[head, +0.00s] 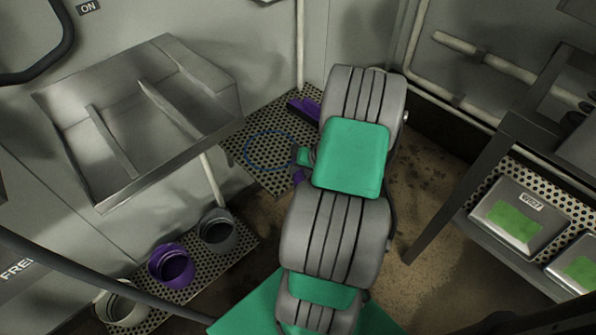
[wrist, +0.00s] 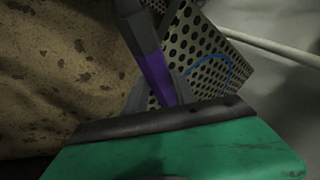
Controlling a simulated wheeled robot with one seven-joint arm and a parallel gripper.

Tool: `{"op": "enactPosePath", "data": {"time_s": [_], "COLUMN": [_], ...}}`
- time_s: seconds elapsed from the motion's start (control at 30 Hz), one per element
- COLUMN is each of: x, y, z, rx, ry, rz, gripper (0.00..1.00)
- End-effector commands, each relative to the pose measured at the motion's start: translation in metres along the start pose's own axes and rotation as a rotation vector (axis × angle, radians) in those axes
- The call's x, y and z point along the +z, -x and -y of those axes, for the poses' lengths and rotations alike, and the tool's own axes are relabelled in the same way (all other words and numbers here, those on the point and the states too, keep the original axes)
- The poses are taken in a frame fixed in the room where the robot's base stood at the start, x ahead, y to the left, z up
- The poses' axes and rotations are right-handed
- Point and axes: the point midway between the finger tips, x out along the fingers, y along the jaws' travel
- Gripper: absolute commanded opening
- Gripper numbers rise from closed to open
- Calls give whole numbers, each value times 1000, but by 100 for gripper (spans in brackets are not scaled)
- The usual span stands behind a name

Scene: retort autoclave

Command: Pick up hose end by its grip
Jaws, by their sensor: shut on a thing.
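The hose end shows in the wrist view as a dark grey piece with a purple grip (wrist: 153,68), slanting down into my gripper (wrist: 160,98). My gripper is shut on it at the purple part; the contact itself is partly hidden behind the dark edge and green housing of my wrist. In the head view my arm covers most of the gripper, and only small purple parts (head: 298,176) show at its left side. Another dark and purple piece (head: 304,108) shows farther back beside the arm; whether it belongs to the same hose end I cannot tell.
A perforated shelf (head: 243,148) with a blue ring outline (head: 247,153) lies left of my arm. A steel sink-like tray (head: 70,100) juts from the left wall. Grey and purple round sockets (head: 168,262) stand at lower left. A rack with steel boxes (head: 548,240) is at right.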

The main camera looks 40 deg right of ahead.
Motion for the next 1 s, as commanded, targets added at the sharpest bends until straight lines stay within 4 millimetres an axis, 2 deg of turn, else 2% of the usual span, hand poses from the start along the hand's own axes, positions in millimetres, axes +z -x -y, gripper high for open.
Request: {"op": "enactPosePath", "data": {"time_s": [0.03,0.27,0.83,1.0], "x": [0,0,-1,-5], "y": [0,0,1,12], "z": [0,0,0,6], "rx": [0,0,0,0], "ry": [0,0,0,1], "rz": [0,0,-2,-4], "gripper": [17,0,0,0]}}
